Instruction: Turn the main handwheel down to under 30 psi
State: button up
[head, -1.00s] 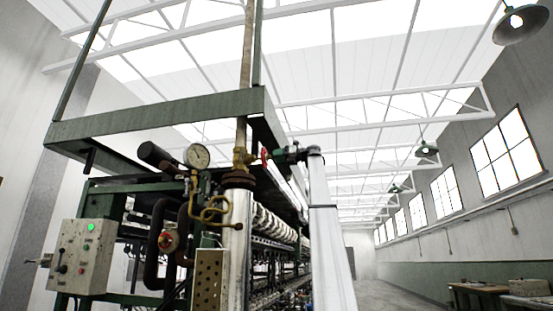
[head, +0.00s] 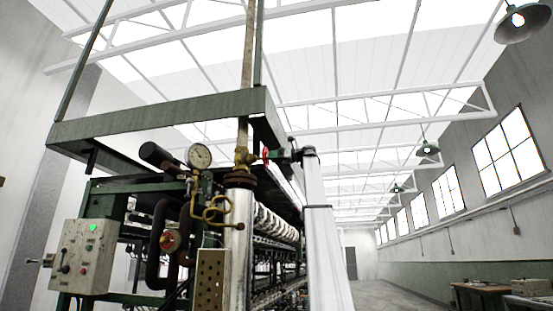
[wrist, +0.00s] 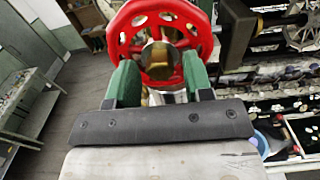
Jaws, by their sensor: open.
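The red handwheel (wrist: 187,10) fills the top middle of the wrist view, with round holes in its rim. In the head view the handwheel (head: 265,154) shows nearly edge-on beside the brass valve (head: 242,157) on the vertical pipe. My gripper (wrist: 160,72) is open, its two green fingers apart at the wheel's lower part; the lower rim shows between them. I cannot tell whether they touch it. In the head view my gripper (head: 279,154) is just right of the wheel. The round pressure gauge (head: 199,156) is left of the valve; its reading is too small to tell.
A smaller red-rimmed valve (head: 170,241) sits lower left on dark pipes. A control box (head: 84,257) with a green light stands at the left. Brass piping (head: 215,210) hangs below the gauge.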

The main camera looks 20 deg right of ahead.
jog(key=c, duration=0.8)
jog(key=m, duration=0.6)
jog(key=shift+m, duration=0.3)
jog(key=o, duration=0.8)
